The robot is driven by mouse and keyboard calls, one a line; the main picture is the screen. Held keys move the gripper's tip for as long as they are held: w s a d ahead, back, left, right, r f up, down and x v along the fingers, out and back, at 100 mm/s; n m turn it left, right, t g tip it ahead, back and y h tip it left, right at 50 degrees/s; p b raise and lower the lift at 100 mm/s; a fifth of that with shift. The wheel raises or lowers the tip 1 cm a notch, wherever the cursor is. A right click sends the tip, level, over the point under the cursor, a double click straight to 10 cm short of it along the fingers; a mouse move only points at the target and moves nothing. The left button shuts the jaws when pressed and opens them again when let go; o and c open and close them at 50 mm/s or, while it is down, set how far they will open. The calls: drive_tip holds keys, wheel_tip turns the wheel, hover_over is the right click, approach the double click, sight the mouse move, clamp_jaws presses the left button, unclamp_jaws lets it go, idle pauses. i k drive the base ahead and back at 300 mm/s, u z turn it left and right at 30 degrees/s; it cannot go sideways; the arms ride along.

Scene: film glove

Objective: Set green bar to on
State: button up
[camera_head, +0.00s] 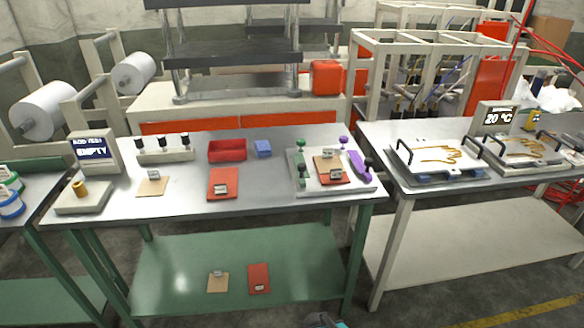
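The green bar (299,168) is on the left side of a grey base plate (335,187) at the right end of the middle table. A green knob (300,143) is at its far end and a dark knob (302,183) at its near end. A purple bar (357,162) is on the right side of the same plate, with a purple knob (343,140) and a dark knob (368,162). Only a small dark and teal part of what looks like my gripper (325,320) shows at the bottom edge, well below and apart from the bar. Its fingers cannot be made out.
A brown and red board (331,178) with small metal pieces lies between the bars. A red tray (227,151), blue block (263,148) and red board (222,184) are to the left. The right table (378,143) bears framed glove plates. Floor shows between the tables.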

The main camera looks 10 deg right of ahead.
sight(301, 167)
drive_tip(key=u, duration=1.05)
drive_tip(key=i, duration=0.8)
drive_tip(key=u, duration=0.2)
drive_tip(key=k, duration=0.4)
